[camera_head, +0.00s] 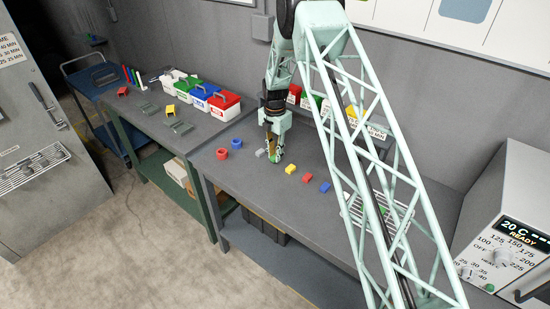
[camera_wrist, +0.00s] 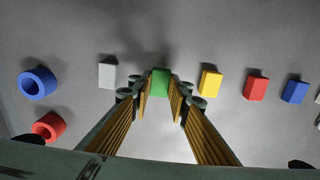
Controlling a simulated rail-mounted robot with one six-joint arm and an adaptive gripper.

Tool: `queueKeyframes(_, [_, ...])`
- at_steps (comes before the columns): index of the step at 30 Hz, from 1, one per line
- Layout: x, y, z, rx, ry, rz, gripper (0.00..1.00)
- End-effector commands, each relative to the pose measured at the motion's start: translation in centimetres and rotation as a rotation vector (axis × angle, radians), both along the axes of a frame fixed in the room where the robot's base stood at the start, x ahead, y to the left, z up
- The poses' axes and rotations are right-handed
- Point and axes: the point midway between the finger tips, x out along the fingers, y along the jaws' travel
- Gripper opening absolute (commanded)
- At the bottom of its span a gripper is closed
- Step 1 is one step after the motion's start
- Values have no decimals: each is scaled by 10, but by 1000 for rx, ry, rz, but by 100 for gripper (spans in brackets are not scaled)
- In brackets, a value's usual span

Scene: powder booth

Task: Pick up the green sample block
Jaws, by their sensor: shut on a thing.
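The green sample block (camera_wrist: 160,82) sits between the fingertips of my gripper (camera_wrist: 159,95) in the wrist view. The ribbed yellow finger pads close on it from both sides. In the head view my gripper (camera_head: 274,152) points down at the grey table, and the fingers mostly hide the block. I cannot tell whether the block touches the table. A white-grey block (camera_wrist: 108,73) lies left of it, and a yellow block (camera_wrist: 210,81) lies right of it.
A red block (camera_wrist: 256,86) and a blue block (camera_wrist: 295,91) continue the row rightward. A blue ring (camera_wrist: 38,82) and a red ring (camera_wrist: 48,126) lie at left. Coloured bins (camera_head: 208,97) stand on the left table. A heater box (camera_head: 510,235) stands at right.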

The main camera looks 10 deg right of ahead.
Motion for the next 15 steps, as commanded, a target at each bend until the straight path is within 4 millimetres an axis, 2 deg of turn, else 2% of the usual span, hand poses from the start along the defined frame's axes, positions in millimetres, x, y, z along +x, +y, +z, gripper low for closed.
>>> queueKeyframes(8, [1,0,19,0,-1,0,6])
queueKeyframes(15, [-21,-5,20,0,1,-1,6])
